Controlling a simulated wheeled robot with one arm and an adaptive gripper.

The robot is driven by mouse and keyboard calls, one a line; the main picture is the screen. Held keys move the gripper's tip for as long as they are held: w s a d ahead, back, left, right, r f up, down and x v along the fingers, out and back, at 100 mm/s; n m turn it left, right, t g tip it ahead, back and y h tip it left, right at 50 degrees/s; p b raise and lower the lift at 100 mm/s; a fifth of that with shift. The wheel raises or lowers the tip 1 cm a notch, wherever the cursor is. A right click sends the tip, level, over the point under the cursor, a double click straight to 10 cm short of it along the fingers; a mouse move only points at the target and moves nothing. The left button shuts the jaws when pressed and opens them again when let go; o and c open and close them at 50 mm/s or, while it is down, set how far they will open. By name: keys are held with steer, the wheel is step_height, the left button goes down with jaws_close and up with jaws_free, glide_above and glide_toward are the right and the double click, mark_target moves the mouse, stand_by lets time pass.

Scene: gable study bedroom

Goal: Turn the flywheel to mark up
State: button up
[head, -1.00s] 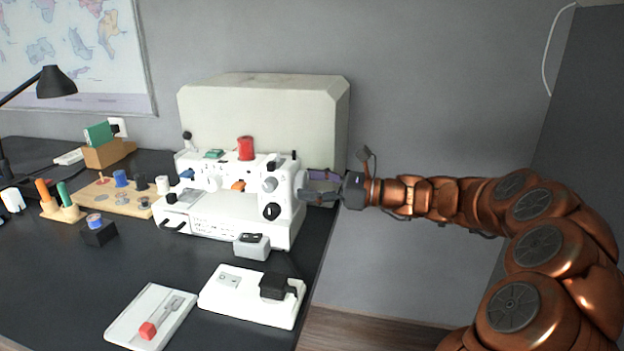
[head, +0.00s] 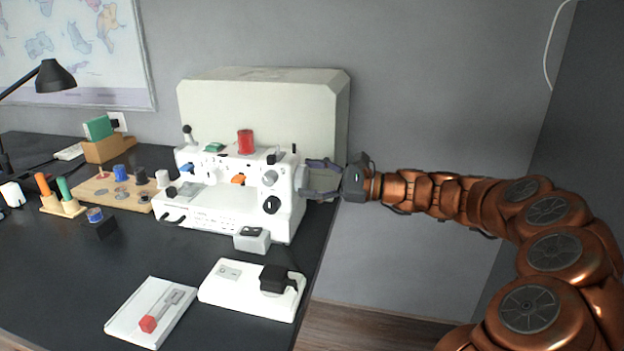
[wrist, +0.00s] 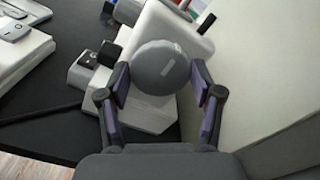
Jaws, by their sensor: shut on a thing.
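The white sewing machine (head: 215,215) stands on the dark desk. Its round grey flywheel (wrist: 160,66) is at the machine's right end and faces the wrist camera. My gripper (head: 306,179) reaches in from the right. In the wrist view, its two purple-padded fingers (wrist: 160,82) are on either side of the wheel, shut on its rim. In the head view the fingers largely hide the wheel.
A pale machine cover (head: 262,110) stands behind the machine. A white box with a black plug (head: 280,280) and a tray with a red-knobbed lever (head: 148,322) lie in front. A wooden spool board (head: 105,190) is at left. Right of the desk is open.

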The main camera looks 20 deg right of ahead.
steer(key=o, duration=1.1)
steer(key=shift+o, duration=0.2)
steer(key=shift+d, duration=0.1)
steer(key=v, duration=1.1)
steer(key=shift+s+d, duration=0.25)
steer(key=shift+d, duration=0.1)
steer(key=shift+a, duration=0.1)
